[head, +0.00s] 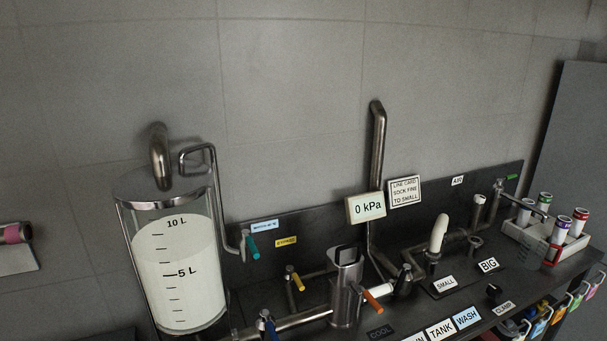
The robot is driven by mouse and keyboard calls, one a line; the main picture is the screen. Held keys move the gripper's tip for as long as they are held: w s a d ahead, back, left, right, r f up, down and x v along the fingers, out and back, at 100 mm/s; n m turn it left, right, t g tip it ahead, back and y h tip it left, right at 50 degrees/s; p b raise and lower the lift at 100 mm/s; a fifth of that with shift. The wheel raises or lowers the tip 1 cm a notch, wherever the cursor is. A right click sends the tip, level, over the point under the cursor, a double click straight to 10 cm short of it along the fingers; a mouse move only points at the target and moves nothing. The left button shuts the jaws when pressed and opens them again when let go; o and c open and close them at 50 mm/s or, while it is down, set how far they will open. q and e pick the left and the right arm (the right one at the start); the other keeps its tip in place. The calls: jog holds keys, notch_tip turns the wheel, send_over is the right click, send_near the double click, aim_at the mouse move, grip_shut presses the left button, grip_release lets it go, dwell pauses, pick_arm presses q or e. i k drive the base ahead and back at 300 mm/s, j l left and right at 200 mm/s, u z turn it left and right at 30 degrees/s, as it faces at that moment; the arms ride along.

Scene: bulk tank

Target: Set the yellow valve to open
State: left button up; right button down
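The yellow valve (297,281) sits on a thin steel pipe in the lower middle of the head view. Its small yellow lever slants down and a little to the right from a metal stem, across the pipe's line. I cannot tell from this whether it counts as open. Neither of my grippers is in view.
A clear tank (182,290) of white liquid stands left of the valve. Teal (253,247), orange (372,301) and blue (268,326) handles surround it. A steel cylinder (345,300) stands close on its right. A rack (578,243) of capped tubes is far right.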

aim_at(298, 282)
jog(key=i+l+z, duration=0.1)
jog(key=i+l, duration=0.2)
jog(key=l, duration=0.15)
jog(key=i+l+z, duration=0.15)
jog(key=i+l, duration=0.2)
jog(key=l, duration=0.1)
